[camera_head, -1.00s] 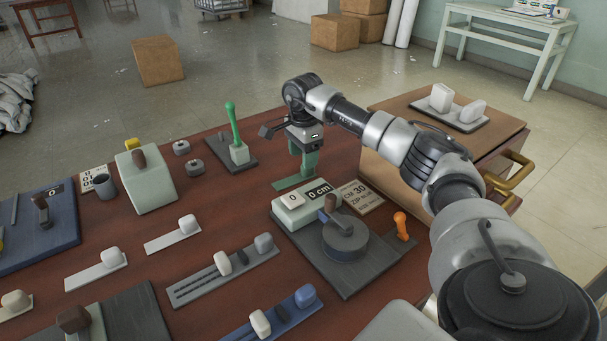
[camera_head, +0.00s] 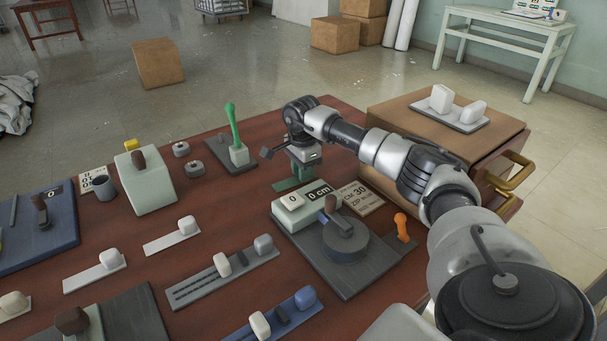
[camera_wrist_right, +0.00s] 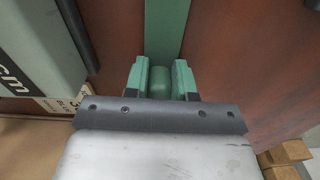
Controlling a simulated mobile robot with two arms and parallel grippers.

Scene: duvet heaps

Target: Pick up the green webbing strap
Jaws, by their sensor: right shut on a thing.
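The green webbing strap (camera_head: 284,185) lies on the red-brown table, beyond the grey-green box marked "0 cm". My right gripper (camera_head: 300,172) is down at the strap's right end. In the right wrist view the flat strap (camera_wrist_right: 167,30) runs from the top edge down to the fingers. My right gripper (camera_wrist_right: 160,82) is shut there on a rounded green part of the strap. The strap's near end is hidden behind the gripper body. My left gripper is not in view.
The "0 cm" device with a dial (camera_head: 345,243) stands just in front of my right gripper. A brown cabinet (camera_head: 385,125) with brass handles is to the right. A green-handled lever (camera_head: 236,135) stands to the left. Several sliders and levers cover the table's left and front.

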